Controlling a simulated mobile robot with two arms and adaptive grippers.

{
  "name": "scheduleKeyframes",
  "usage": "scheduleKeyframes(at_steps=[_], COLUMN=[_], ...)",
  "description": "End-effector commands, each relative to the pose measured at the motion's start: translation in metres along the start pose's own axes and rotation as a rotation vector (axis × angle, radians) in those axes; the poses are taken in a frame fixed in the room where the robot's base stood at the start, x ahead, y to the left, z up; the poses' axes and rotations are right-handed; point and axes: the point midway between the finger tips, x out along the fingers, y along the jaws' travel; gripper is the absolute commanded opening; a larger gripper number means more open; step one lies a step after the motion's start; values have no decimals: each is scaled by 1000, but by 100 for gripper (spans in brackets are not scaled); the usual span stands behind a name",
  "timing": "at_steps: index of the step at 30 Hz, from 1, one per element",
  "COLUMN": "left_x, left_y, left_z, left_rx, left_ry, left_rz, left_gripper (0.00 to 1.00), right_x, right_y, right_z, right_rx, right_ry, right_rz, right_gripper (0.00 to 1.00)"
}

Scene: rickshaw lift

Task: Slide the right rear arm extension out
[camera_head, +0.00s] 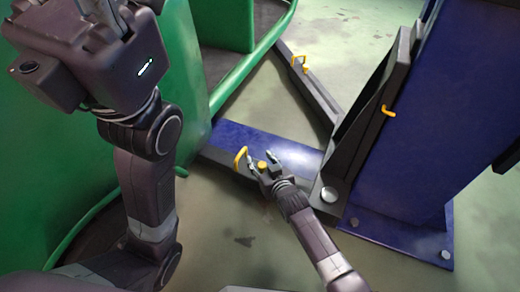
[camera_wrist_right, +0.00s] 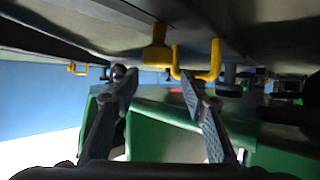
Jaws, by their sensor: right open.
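The dark arm extension (camera_head: 228,163) lies low beside the blue lift base (camera_head: 275,147) and carries a yellow handle (camera_head: 240,156) and a yellow knob (camera_head: 262,164). My right gripper (camera_head: 264,162) is open at the knob, just right of the handle. In the right wrist view, the yellow handle (camera_wrist_right: 213,62) and yellow knob (camera_wrist_right: 157,52) hang beyond and above the open fingers of my right gripper (camera_wrist_right: 157,82). Nothing shows between its fingers, and contact cannot be told. My left gripper (camera_head: 100,12) is partly cut off at the top left, its jaw state unclear.
A second dark arm (camera_head: 315,88) with a yellow handle (camera_head: 298,61) runs toward the back. A blue lift post (camera_head: 435,120) with a yellow hook (camera_head: 388,111) stands at the right. A green rickshaw body (camera_head: 45,150) fills the left. Bare floor lies in front.

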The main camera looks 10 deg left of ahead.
Motion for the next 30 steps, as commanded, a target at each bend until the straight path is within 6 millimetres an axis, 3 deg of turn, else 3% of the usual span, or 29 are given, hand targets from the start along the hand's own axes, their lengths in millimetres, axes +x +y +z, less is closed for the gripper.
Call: scheduleKeyframes(at_steps=[12,30], left_x=[0,0], left_y=[0,0], left_z=[0,0], left_rx=[-1,-1], left_ry=[-1,-1], left_rz=[-2,-2], left_gripper=[40,40], right_x=[-24,-28], right_y=[-2,-2], right_z=[-62,-71], right_rx=[-2,-1], right_ry=[3,1], right_rz=[-3,-3], right_gripper=[41,41])
